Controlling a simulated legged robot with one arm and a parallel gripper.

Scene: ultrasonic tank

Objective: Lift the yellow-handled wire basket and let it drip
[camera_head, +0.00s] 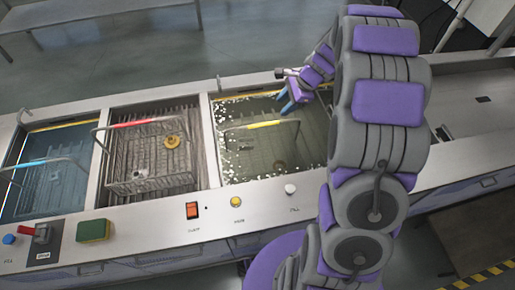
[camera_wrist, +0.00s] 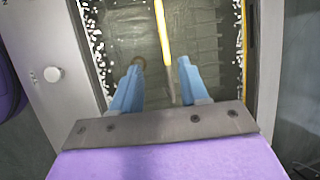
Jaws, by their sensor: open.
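The wire basket with the yellow handle (camera_head: 262,125) sits down in the foamy tank (camera_head: 217,150), its wires dim under the liquid. In the wrist view the yellow handle (camera_wrist: 162,35) runs up the picture between my two blue fingers. My gripper (camera_head: 290,97) is over the back part of this tank in the head view, pointing down to the left. In the wrist view my gripper (camera_wrist: 157,80) is open, with a wide gap between the fingertips. Neither finger visibly touches the handle. The exact height of the fingers above it is hard to tell.
A red-handled basket (camera_head: 140,124) stands in the middle bay, with a brass-coloured ring inside. A blue-handled basket (camera_head: 40,162) sits in the left tank. A green-yellow sponge (camera_head: 93,230), an orange switch (camera_head: 192,210) and a yellow button (camera_head: 236,201) are along the front rim.

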